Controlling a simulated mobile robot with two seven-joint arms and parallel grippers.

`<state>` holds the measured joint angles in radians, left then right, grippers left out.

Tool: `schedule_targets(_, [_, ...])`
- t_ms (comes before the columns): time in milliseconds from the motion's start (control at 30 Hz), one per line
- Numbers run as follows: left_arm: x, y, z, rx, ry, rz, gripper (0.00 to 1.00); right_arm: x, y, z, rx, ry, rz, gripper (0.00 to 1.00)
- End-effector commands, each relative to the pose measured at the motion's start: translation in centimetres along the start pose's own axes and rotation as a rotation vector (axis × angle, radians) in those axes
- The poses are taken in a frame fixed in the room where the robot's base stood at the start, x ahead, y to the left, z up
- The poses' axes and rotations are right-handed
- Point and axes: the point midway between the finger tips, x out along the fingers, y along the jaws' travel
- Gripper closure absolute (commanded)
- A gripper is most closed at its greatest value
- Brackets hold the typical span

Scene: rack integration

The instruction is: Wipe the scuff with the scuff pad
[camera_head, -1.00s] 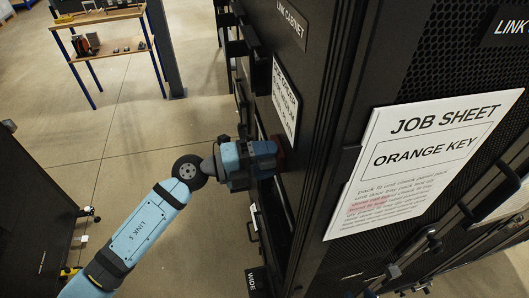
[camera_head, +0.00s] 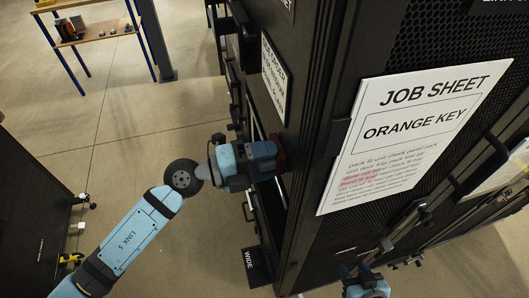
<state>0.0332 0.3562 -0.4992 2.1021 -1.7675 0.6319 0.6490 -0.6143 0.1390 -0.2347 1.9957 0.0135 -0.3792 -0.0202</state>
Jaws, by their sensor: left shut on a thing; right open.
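My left gripper (camera_head: 268,158) reaches in from the left at mid-height and is shut on a dark reddish-brown block, the scuff pad (camera_head: 281,153). The pad is at the face of the dark link cabinet (camera_head: 318,120), below a white notice; I cannot tell whether it touches the surface. No scuff shows; the pad and gripper may hide it. My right gripper (camera_head: 362,270) shows at the bottom edge, right of centre, below the cabinet's side. It is open and only partly in view.
A job sheet (camera_head: 415,140) reading "ORANGE KEY" is on the cabinet's side. A white notice (camera_head: 274,78) is above the pad. Handles and an opening line the cabinet's left face, with a "WIDE" label (camera_head: 250,262) below. A workbench (camera_head: 88,35) stands far back left.

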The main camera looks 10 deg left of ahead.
Motion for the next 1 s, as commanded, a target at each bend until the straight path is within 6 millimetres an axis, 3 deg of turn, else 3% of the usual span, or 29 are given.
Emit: schedule_targets(1000, [0.1,0.0,6.7,0.001,-0.004,0.001,0.60,0.1,0.0,0.1,0.000,-0.002,0.000,0.57])
